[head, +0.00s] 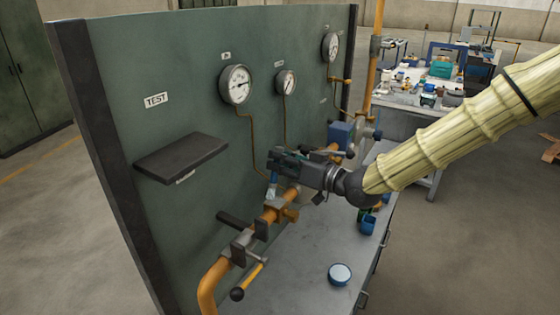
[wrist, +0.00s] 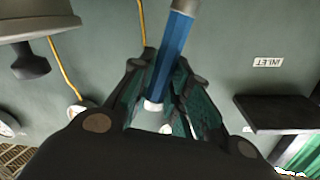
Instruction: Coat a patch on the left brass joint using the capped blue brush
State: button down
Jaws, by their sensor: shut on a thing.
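My gripper (head: 275,165) is shut on a blue brush, close to the green panel and above the orange pipe. In the wrist view the brush's blue shaft (wrist: 172,50) stands slanted between the fingers (wrist: 155,100). It has a pale end near the jaws and a grey part at the top edge. In the head view a small pale blue piece (head: 272,188) shows below the fingers, just above the pipe. I cannot tell whether it touches the pipe or whether a cap is on. A brass-coloured fitting (head: 291,214) sits on the pipe below my gripper; other joints are partly hidden.
A black shelf (head: 181,157) juts from the panel on the left. A lever valve (head: 242,250) is on the lower pipe. A round blue tin (head: 340,274) stands on the grey bench (head: 300,290), with blue cups (head: 368,224) farther back. The front bench area is mostly clear.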

jog(key=v, duration=0.3)
jog(key=shift+s+d, duration=0.15)
jog(key=shift+d, duration=0.2)
jog(key=shift+a, duration=0.1)
jog(key=shift+b+x, duration=0.45)
jog(key=shift+x, duration=1.45)
jog(key=shift+s+a, duration=0.1)
jog(key=shift+r+p, duration=1.7)
jog(key=shift+r, duration=1.25)
